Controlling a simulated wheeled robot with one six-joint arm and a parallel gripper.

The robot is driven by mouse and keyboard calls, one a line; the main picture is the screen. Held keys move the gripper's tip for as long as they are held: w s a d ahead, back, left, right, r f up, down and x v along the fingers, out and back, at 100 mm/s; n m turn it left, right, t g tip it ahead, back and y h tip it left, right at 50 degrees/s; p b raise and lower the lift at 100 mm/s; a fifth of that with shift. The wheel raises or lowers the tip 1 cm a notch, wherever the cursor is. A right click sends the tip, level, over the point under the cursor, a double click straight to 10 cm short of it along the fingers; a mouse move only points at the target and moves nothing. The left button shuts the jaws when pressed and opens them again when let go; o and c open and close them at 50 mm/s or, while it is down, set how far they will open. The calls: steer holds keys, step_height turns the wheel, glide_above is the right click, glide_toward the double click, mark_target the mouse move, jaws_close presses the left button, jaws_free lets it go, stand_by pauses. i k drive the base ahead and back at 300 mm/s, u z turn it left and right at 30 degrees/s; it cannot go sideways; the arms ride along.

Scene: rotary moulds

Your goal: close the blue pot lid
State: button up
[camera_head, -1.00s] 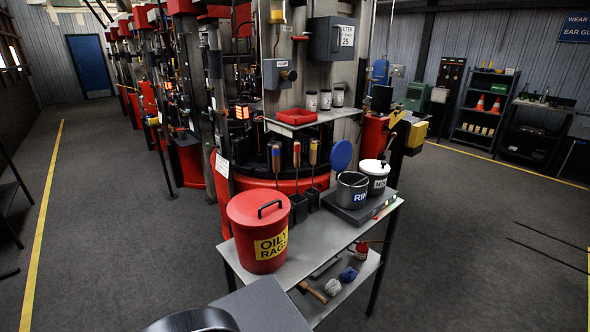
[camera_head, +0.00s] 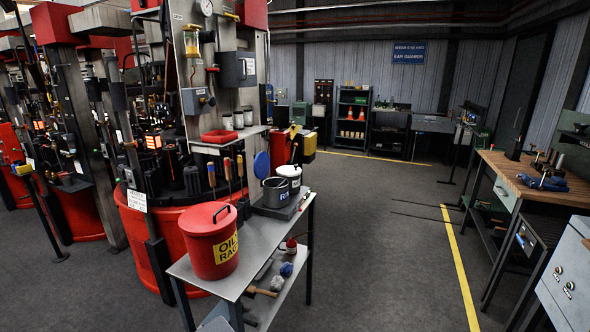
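The blue pot lid (camera_head: 261,165) stands up on edge, tilted open, at the back left of a grey metal pot (camera_head: 276,194). The pot's mouth is uncovered, and its label is only partly readable. The pot stands on a dark slab (camera_head: 284,210) at the far end of a grey metal bench. A white pot (camera_head: 291,178) with a white lid and dark knob stands just behind and to the right of it. The hinge between lid and grey pot is too small to make out. My gripper is not in view.
A red "oily rags" bin (camera_head: 212,243) stands on the near part of the bench (camera_head: 254,240). The red machine (camera_head: 178,245) rises behind it. Open floor (camera_head: 385,235) lies right of the bench. A wooden workbench (camera_head: 530,180) and grey cabinet (camera_head: 570,275) stand at the far right.

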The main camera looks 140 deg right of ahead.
mark_target(262, 163)
steer(key=z, duration=2.35)
steer(key=i, duration=2.35)
steer(key=z, duration=3.55)
steer(key=k, duration=0.15)
steer(key=u, duration=0.55)
steer(key=i, duration=0.65)
steer(key=u, duration=0.6)
